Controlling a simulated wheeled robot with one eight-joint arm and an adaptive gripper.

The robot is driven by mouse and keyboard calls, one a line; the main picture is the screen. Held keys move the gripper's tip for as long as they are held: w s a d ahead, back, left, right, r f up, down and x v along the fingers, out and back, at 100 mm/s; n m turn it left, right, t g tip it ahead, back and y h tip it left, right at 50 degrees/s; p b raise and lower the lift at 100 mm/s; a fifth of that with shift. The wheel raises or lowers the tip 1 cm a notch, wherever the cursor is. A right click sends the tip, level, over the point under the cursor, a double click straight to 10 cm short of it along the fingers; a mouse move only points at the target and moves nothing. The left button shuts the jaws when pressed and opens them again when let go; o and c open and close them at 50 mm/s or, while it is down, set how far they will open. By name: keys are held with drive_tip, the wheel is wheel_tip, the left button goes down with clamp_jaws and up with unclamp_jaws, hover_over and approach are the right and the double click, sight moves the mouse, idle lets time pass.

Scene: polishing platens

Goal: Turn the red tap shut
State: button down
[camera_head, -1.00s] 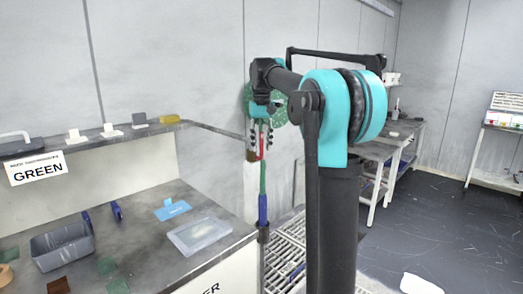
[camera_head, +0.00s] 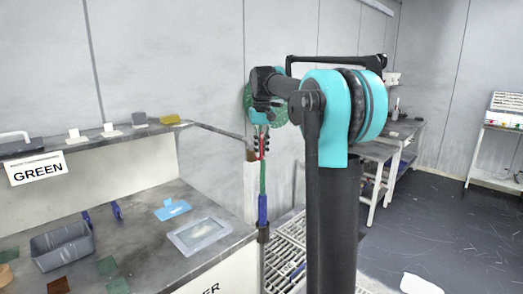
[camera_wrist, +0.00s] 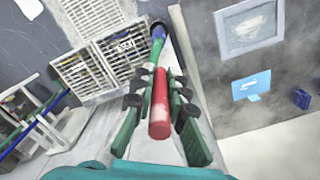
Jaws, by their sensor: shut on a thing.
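The red tap (camera_wrist: 160,104) is a red bar seen lengthwise in the wrist view, between the fingers of my gripper (camera_wrist: 157,95). In the head view my gripper (camera_head: 261,144) points down over the top of an upright green (camera_head: 263,178) and blue (camera_head: 263,208) pipe. Only a little of the red tap shows there between the fingers. In the wrist view, green and blue parts continue beyond the red bar's far end.
A counter to the left holds a grey bin (camera_head: 62,244), a clear tray (camera_head: 199,234) and a blue piece (camera_head: 172,209). A ledge (camera_head: 110,140) with small blocks runs behind it. A slatted grating (camera_head: 287,240) lies right of the pipe. Open floor is at right.

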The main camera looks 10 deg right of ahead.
drive_tip(key=shift+a, duration=0.1)
idle(0.3)
drive_tip(key=a+f+t+h, duration=0.1)
drive_tip(key=t+h, duration=0.1)
drive_tip(key=h, duration=0.2)
drive_tip(key=s+a+f+t+h, duration=0.1)
drive_tip(key=t+h, duration=0.2)
drive_tip(key=s+a+f+t+h, duration=0.1)
drive_tip(key=t+h, duration=0.2)
drive_tip(key=h, duration=0.1)
drive_tip(key=shift+s+a+h, duration=0.1)
drive_tip(key=shift+s+h, duration=0.1)
drive_tip(key=shift+h, duration=0.1)
drive_tip(key=shift+f+t+h, duration=0.35)
drive_tip(key=shift+t+h, duration=0.25)
drive_tip(key=shift+h, duration=0.1)
drive_tip(key=shift+f+t+h, duration=0.3)
drive_tip(key=shift+t+h, duration=0.3)
drive_tip(key=shift+h, duration=0.1)
drive_tip(key=c, duration=1.5)
unclamp_jaws()
drive_tip(key=shift+c, duration=0.2)
